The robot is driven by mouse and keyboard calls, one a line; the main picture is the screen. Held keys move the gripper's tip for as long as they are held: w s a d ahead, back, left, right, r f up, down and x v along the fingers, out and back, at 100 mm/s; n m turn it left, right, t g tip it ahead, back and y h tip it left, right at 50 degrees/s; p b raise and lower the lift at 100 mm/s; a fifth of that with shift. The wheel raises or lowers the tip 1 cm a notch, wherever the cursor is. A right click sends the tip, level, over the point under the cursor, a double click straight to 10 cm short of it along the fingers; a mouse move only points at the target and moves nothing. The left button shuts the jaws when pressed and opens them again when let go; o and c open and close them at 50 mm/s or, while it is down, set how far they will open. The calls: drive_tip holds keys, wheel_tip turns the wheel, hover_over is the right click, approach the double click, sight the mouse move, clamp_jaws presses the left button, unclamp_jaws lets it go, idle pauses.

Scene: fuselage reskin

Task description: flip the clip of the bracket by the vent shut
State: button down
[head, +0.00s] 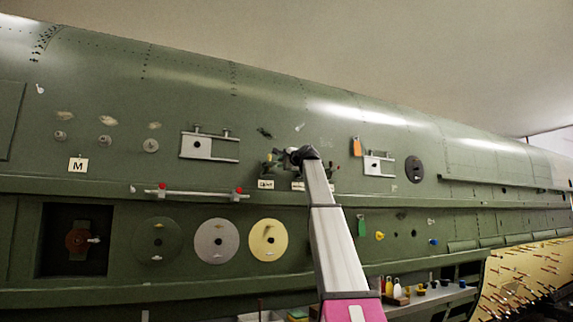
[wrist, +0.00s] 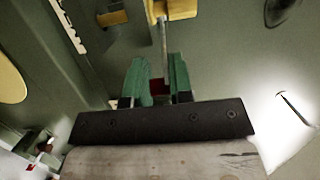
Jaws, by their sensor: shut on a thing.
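In the wrist view, my gripper (wrist: 157,78) has two green fingers closed on a small red grip (wrist: 158,88). A thin grey metal rod (wrist: 163,45) runs up from the grip to a tan block (wrist: 175,8). I take the rod and grip to be the clip's lever; its seating is not clear. In the head view, my dark wrist (head: 303,154) covers the fingertips and most of the spot, between small coloured fittings and two pale labels (head: 265,184) too small to read. A dark round grille (head: 414,169), possibly the vent, sits further right.
A pale bracket plate (head: 210,147) is on the green hull at left, another (head: 379,164) at right beside an orange tag (head: 356,146). A white rail (head: 195,194) with red knobs runs below left. A yellow disc (head: 269,240) is lower down. A shelf (head: 430,298) holds bottles.

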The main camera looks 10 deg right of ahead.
drive_tip(key=c, duration=1)
unclamp_jaws()
drive_tip(key=shift+s, duration=0.15)
drive_tip(key=v, duration=1)
drive_tip(key=shift+s+d, duration=0.2)
drive_tip(key=shift+s, duration=0.05)
